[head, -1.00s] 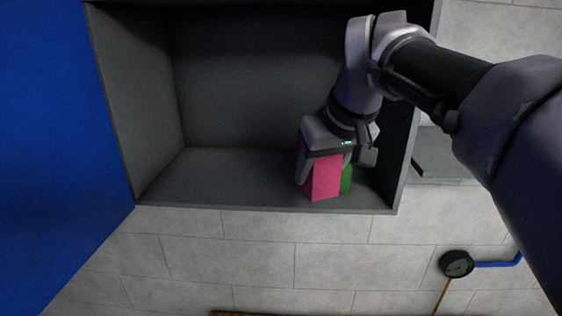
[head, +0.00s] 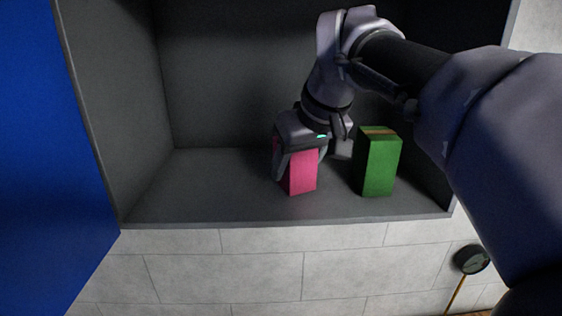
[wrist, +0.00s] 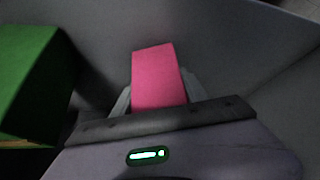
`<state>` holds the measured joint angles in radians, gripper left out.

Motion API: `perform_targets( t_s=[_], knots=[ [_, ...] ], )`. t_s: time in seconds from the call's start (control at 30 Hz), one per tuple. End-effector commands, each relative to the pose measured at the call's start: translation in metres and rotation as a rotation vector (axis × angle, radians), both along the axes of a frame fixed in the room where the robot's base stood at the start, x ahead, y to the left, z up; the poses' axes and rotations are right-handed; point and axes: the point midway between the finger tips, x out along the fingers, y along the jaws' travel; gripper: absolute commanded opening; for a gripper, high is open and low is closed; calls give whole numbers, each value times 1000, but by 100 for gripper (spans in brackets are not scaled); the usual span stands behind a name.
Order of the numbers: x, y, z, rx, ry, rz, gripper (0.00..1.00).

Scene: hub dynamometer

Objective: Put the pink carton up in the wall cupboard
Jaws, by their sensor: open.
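The pink carton (head: 303,172) stands upright on the floor of the grey wall cupboard (head: 225,205), a little left of a green carton. My gripper (head: 297,165) is open around the pink carton's upper part, with a finger on either side. The wrist view shows the pink carton (wrist: 158,75) between the pale fingers; whether they touch it I cannot tell. Its lower part is hidden from the wrist camera. The cupboard's blue door (head: 35,130) stands open at the left.
A green carton (head: 379,165) stands in the cupboard to the right of the pink one; it is large at the left of the wrist view (wrist: 30,75). The cupboard floor left of the pink carton is bare.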

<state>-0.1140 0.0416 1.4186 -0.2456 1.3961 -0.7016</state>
Motion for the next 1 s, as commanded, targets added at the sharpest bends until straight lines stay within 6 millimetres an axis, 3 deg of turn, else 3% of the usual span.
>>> perform_targets(
  t_s=[0.03, 0.1, 0.47, 0.8, 1.0],
  knots=[
    [0, 0, 0, 0, 0, 0, 59],
    [0, 0, 0, 0, 0, 0, 72],
    [-2, -1, 6, 0, -2, 0, 73],
    [-42, -18, 84, 0, -4, -2, 73],
    [-54, -23, 105, 0, 0, -1, 73]
  ],
)
